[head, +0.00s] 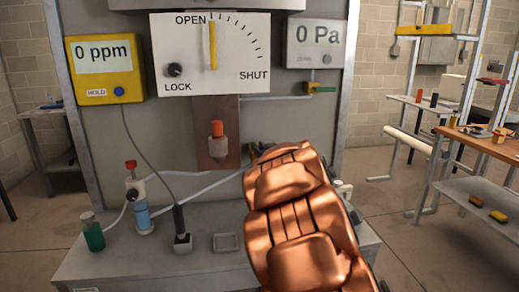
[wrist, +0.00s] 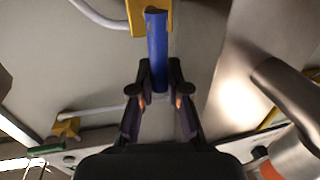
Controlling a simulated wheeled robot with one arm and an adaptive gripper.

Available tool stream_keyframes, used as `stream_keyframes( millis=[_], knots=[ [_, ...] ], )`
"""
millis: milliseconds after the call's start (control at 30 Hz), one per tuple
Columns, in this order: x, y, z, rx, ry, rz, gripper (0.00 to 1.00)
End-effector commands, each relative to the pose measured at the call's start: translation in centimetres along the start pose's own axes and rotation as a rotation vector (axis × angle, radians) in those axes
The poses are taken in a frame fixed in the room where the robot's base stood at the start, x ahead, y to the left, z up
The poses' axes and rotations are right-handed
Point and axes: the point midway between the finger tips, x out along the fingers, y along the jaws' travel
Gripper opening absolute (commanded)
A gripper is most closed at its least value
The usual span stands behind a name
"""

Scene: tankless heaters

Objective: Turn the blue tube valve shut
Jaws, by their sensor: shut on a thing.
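In the wrist view, a blue bar-like valve handle (wrist: 157,42) hangs from a yellow valve body (wrist: 138,17) at the top. My gripper (wrist: 159,92) has its dark fingers on both sides of the handle's lower end and is shut on it. The handle points straight down the picture from its body. In the head view, my copper arm covers the lower right of the panel; the gripper and the blue valve are hidden there. A dial (head: 228,80) marked OPEN and SHUT has its yellow pointer upright near OPEN.
A green-handled valve (head: 318,87) sits under the 0 Pa display (head: 316,36). A yellow 0 ppm meter (head: 105,69) is at left. An orange-topped knob (head: 217,130) stands out below the dial. A green bottle (head: 92,233) and a small tray (head: 227,242) stand on the ledge.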

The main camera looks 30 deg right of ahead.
Motion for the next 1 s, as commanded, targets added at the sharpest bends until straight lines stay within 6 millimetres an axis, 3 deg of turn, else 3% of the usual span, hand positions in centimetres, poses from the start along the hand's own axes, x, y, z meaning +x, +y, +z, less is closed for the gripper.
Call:
stream_keyframes(
  millis=[367, 1000],
  knots=[
    [-0.1, 0.5, 0.1, 0.09, 0.013, 0.001, 0.0],
    [-0.5, 2.8, 0.9, 0.56, 0.111, 0.001, 0.0]
  ],
)
